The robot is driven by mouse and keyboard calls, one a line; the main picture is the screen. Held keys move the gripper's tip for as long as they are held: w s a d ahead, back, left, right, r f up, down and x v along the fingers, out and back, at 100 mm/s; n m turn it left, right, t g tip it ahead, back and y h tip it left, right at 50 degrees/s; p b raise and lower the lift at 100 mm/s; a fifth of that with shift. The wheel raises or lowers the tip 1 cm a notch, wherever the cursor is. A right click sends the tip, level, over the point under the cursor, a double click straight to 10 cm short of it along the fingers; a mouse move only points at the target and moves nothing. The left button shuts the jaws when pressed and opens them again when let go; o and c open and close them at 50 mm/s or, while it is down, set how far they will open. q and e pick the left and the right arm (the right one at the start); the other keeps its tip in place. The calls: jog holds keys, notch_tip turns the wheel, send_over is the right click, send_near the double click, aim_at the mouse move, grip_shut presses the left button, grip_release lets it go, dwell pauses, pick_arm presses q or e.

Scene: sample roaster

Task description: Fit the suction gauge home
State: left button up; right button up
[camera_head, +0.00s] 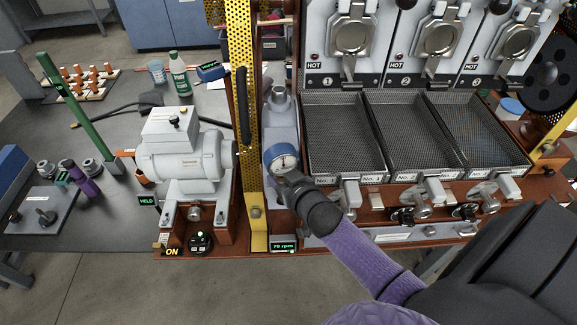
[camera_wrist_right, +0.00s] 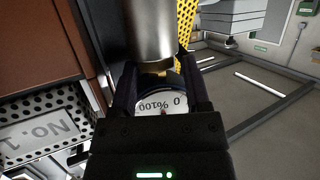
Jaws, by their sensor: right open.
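The suction gauge (camera_head: 281,158) has a round white face and a blue rim. It sits at the front of a grey metal housing (camera_head: 280,118), left of the trays. In the right wrist view the gauge face (camera_wrist_right: 160,103), marked "%100" and "0", lies between my right fingers, with a brass fitting below a metal cylinder (camera_wrist_right: 150,28). I cannot tell whether the fitting is fully seated. My right gripper (camera_head: 288,173) is open around the gauge; its fingertips are partly hidden. My left gripper is not in view.
A yellow perforated post (camera_head: 252,190) stands close left of the gauge. Mesh trays (camera_head: 345,140) are close on the right, below the roaster doors. A grey motor (camera_head: 185,155) stands further left. A "70 rpm" display (camera_head: 284,247) is below.

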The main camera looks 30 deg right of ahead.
jog(key=p+v, duration=0.1)
jog(key=v, duration=0.8)
jog(key=shift+s+r+p, duration=0.2)
jog(key=shift+s+p, duration=0.2)
jog(key=shift+a, duration=0.1)
